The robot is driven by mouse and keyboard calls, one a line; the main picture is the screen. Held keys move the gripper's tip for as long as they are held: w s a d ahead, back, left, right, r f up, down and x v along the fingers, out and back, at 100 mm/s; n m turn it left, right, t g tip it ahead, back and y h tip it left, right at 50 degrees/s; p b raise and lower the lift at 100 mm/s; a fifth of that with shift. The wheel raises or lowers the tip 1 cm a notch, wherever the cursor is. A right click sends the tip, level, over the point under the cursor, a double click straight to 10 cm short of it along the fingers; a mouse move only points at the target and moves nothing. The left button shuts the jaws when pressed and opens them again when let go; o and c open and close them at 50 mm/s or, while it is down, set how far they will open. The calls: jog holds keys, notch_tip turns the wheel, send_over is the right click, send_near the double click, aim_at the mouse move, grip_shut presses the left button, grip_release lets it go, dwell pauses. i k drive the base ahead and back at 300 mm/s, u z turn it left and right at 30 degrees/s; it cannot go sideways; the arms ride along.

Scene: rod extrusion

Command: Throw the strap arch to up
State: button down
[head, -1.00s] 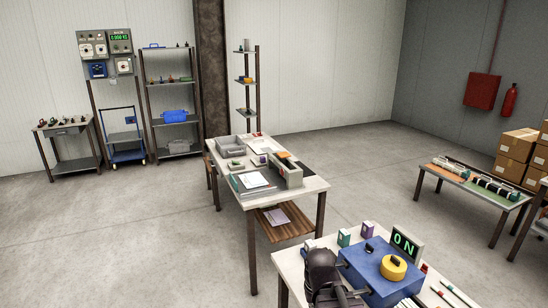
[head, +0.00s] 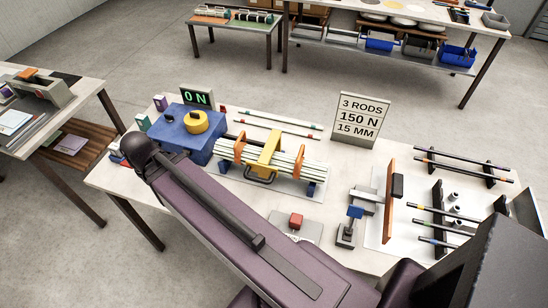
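A yellow arch (head: 268,149), which looks like the strap arch, stands over a bundle of pale rods (head: 285,153) on the bench in the head view. A dark handle loop (head: 261,179) sits low on its near side, so the arch looks down over the rods. Orange pieces, one at left (head: 240,147) and one at right (head: 299,161), stand on either side of it. My arm crosses the near part of the bench, below and left of the arch, apart from it in the picture. My gripper is not visible.
A blue box (head: 181,144) with a yellow knob (head: 195,122) and a display reading 0 N (head: 197,97) stands left. A sign (head: 361,119) reads 3 rods, 150 N, 15 mm.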

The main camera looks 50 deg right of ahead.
aim_at(273, 143)
jog(key=z, duration=1.05)
jog(key=k, duration=0.85)
jog(key=z, duration=0.15)
jog(key=i, duration=1)
